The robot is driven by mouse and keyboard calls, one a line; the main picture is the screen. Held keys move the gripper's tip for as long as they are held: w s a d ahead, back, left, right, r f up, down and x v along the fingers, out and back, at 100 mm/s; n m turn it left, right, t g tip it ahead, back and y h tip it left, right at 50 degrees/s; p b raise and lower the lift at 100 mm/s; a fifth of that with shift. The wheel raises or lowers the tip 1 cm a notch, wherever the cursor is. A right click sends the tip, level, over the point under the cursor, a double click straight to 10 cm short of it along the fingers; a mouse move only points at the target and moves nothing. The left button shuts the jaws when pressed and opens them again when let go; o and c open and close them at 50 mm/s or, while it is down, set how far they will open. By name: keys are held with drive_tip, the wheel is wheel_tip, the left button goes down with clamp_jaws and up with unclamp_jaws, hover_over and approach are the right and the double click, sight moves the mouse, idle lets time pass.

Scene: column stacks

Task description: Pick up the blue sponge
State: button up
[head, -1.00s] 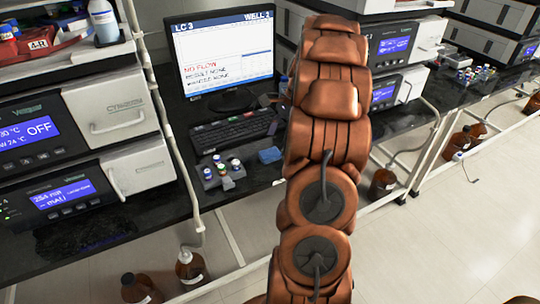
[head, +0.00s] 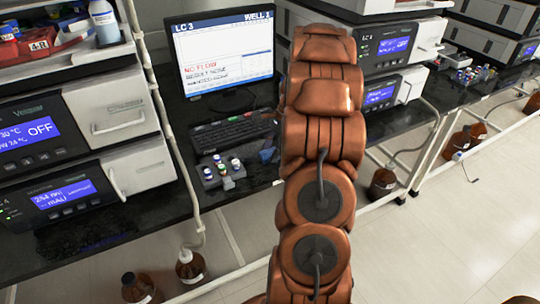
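The small blue sponge (head: 267,155) lies on the black bench top in the head view, right of a small grey vial rack (head: 222,172) and just left of my copper-coloured arm. My arm rises through the middle of the picture and passes close to the sponge's right side in this view. My gripper does not show; the arm's own links seem to hide it. I cannot see whether it touches anything.
A keyboard (head: 232,130) and a monitor (head: 222,55) stand behind the sponge. Instrument stacks (head: 125,130) flank the bench space on the left, with more on the right (head: 385,45). Brown bottles (head: 191,266) stand below the bench. A white pipe runs upright at the left.

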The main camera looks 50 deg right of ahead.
sight(266, 154)
drive_tip(key=c, duration=0.3)
drive_tip(key=shift+r, duration=1.7)
drive_tip(key=s+a, duration=0.3)
drive_tip(key=s, duration=0.1)
drive_tip(key=s+a+r+b, duration=0.1)
drive_tip(key=s+a, duration=0.2)
drive_tip(key=s, duration=0.1)
drive_tip(key=s+a, duration=0.3)
drive_tip(key=s, duration=0.2)
drive_tip(key=shift+s+r, duration=0.1)
drive_tip(key=shift+r, duration=0.2)
